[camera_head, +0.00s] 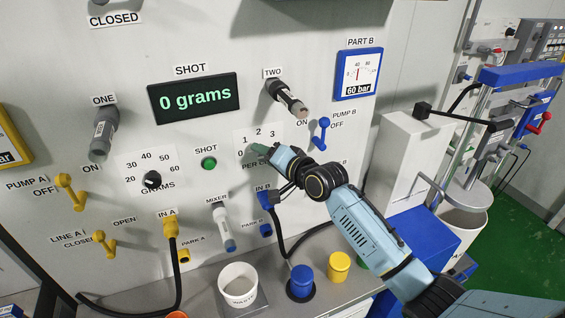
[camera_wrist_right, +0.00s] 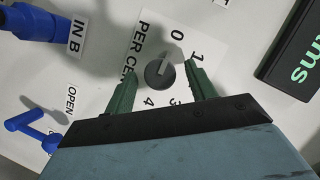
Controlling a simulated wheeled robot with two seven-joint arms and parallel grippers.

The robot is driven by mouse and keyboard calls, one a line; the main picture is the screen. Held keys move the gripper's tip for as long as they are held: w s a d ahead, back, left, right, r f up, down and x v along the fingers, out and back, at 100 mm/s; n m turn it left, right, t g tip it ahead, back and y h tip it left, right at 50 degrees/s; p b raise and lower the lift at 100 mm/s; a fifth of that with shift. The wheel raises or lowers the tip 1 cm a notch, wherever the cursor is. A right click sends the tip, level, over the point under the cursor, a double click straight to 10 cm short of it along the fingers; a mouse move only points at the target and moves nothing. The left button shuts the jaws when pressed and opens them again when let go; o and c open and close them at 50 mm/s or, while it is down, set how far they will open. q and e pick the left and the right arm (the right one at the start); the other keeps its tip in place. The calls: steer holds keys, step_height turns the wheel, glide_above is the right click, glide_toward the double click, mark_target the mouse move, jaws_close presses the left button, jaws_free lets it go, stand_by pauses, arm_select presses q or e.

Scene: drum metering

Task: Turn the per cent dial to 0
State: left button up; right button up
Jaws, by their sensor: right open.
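The per cent dial (camera_wrist_right: 160,72) is a small dark round knob on a white scale plate in the right wrist view. Its pale pointer line seems to lie toward the 1 side, but its exact reading is hard to tell. The 0 mark (camera_wrist_right: 178,35) is printed above it. My right gripper (camera_wrist_right: 161,80) is open, its two green fingers on either side of the knob, with gaps visible. In the head view my right gripper (camera_head: 258,150) reaches the per cent scale (camera_head: 258,133) and hides the dial. My left gripper is out of view.
The display (camera_head: 195,97) reads 0 grams. The green SHOT button (camera_head: 209,163), grams dial (camera_head: 152,180), pump B lever (camera_head: 321,133) and IN B fitting (camera_head: 268,198) are nearby. A white waste cup (camera_head: 238,283) stands on the shelf below.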

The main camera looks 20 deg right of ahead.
steer(key=b+v, duration=0.1)
steer(key=v, duration=1.2)
steer(key=shift+b, duration=0.3)
steer(key=shift+a+f, duration=0.1)
steer(key=s+a+f+n+g+h, duration=0.2)
steer(key=s+f+n+g, duration=0.2)
steer(key=s+f, duration=0.7)
steer(key=s+f+n+g+h, duration=0.2)
steer(key=s+f+n+g, duration=0.15)
steer(key=s, duration=0.55)
steer(key=s+f+n+g+h, duration=0.1)
steer(key=s+f+n+g, duration=0.15)
steer(key=s+f, duration=0.45)
steer(key=s+f+g+b, duration=0.3)
steer(key=f+b, duration=0.5)
steer(key=f, duration=2.2)
steer(key=s+d+f+b, duration=0.2)
steer(key=s+f+b, duration=0.2)
steer(key=s+f, duration=0.4)
steer(key=s+d+f+b, duration=0.1)
steer(key=s+f+b, duration=0.3)
steer(key=s+f, duration=0.5)
step_height(320, 180, down, 7)
steer(key=shift+s+d+r+h, duration=0.1)
steer(key=shift+s+d+h, duration=0.1)
steer(key=shift+d+h, duration=0.15)
